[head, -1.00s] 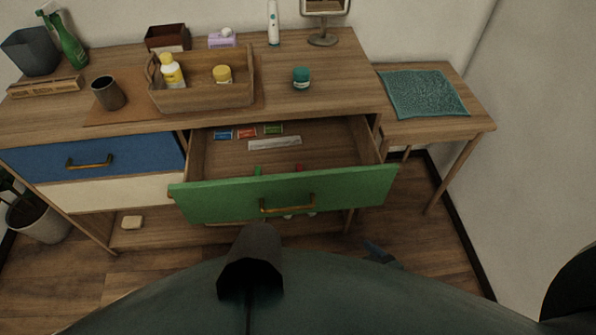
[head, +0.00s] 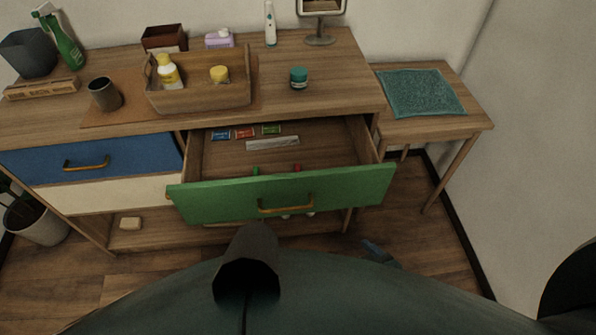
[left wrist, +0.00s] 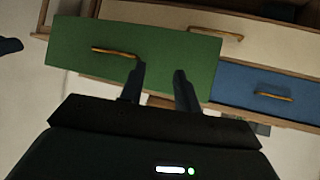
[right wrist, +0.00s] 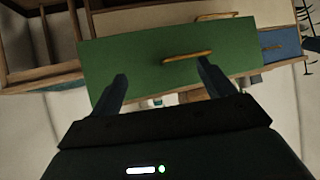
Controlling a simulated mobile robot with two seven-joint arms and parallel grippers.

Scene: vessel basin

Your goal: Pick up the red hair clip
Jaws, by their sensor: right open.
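A small red piece (head: 297,168), likely the red hair clip, lies inside the open green-fronted drawer (head: 345,190), close behind its front panel, which partly hides it. A small green piece (head: 256,171) lies to its left. In the head view my right gripper (head: 377,251) shows only as a fingertip, outside and below the drawer front. In the right wrist view my right gripper (right wrist: 162,72) is open and empty, facing the green front. In the left wrist view my left gripper (left wrist: 160,73) has its fingers apart with nothing between them, also facing the green front.
In the drawer's back are several small coloured packets (head: 245,133) and a pale strip (head: 272,143). The blue drawer (head: 120,160) is closed. The dresser top holds a wooden tray (head: 200,101) and a teal jar (head: 299,77). A side table (head: 450,123) stands at right.

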